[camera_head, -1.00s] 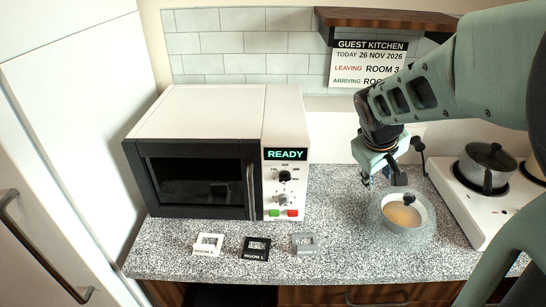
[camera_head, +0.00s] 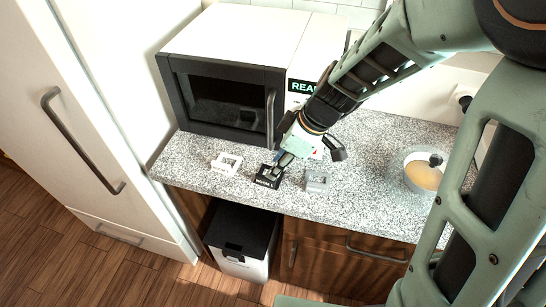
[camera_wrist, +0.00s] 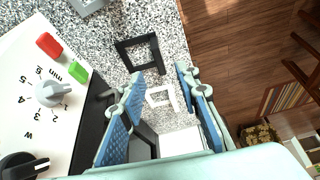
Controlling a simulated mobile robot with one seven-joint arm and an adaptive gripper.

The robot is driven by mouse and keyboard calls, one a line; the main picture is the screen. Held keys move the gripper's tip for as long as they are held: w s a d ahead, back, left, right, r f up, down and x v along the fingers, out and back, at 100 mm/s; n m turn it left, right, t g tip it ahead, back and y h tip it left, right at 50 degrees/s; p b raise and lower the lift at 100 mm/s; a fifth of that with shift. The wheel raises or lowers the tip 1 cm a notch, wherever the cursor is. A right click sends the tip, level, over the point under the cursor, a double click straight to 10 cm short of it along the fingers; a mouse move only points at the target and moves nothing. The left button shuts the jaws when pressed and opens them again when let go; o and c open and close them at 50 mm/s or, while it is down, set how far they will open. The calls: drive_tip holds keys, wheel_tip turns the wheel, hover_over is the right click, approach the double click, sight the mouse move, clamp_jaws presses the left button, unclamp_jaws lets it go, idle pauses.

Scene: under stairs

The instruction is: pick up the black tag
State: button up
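The black tag (camera_head: 266,180) lies on the speckled counter in front of the microwave, between the white tag (camera_head: 226,164) and the grey tag (camera_head: 317,182). In the wrist view the black tag (camera_wrist: 157,53) shows as a dark square frame just beyond my fingertips. My gripper (camera_head: 284,160) is beside the black tag, its fingers pointing down toward it and partly overlapping it in the head view. In the wrist view my gripper (camera_wrist: 160,74) is open, its blue-padded fingers apart with nothing held. The white tag (camera_wrist: 161,97) shows between the fingers.
The microwave (camera_head: 225,60) stands right behind the tags. A bowl (camera_head: 424,172) with tan contents is to the right. The counter's front edge is close to the tags. Below is a white bin (camera_head: 243,263); a tall white cabinet with a handle (camera_head: 78,140) is left.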

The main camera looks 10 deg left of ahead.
sight(265, 178)
drive_tip(key=shift+p+x, duration=0.45)
drive_tip(key=shift+x, duration=4)
clamp_jaws()
